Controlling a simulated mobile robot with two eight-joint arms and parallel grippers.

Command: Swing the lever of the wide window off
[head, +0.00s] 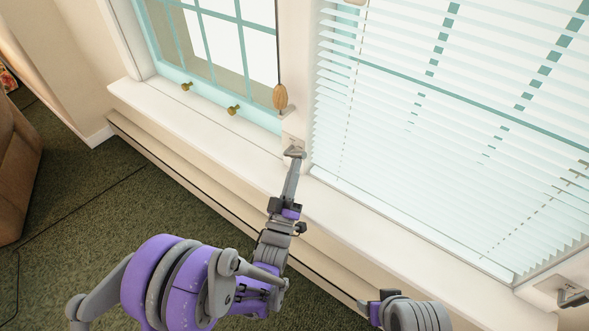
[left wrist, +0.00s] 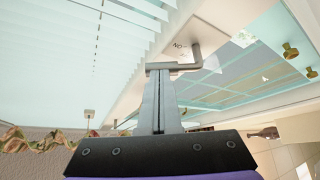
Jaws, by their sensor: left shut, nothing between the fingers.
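The wide window (head: 440,130) on the right is covered by lowered white blinds. A grey lever (head: 294,151) sits on the pale post at its left edge. In the left wrist view the lever (left wrist: 190,64) is a bent grey bar on a white plate. My left gripper (head: 293,160) is shut and empty, its fingertips right at the lever's bar; whether they touch is unclear. It also shows in the left wrist view (left wrist: 160,75). Part of my right gripper (head: 375,304) shows at the bottom edge; its fingers cannot be made out.
A second fitting with a dark handle (head: 572,298) is on the wall at lower right. A teal-framed window (head: 215,50) with brass knobs (head: 233,110) is at left, with a wooden cord pull (head: 280,97). A white sill (head: 200,115) runs below.

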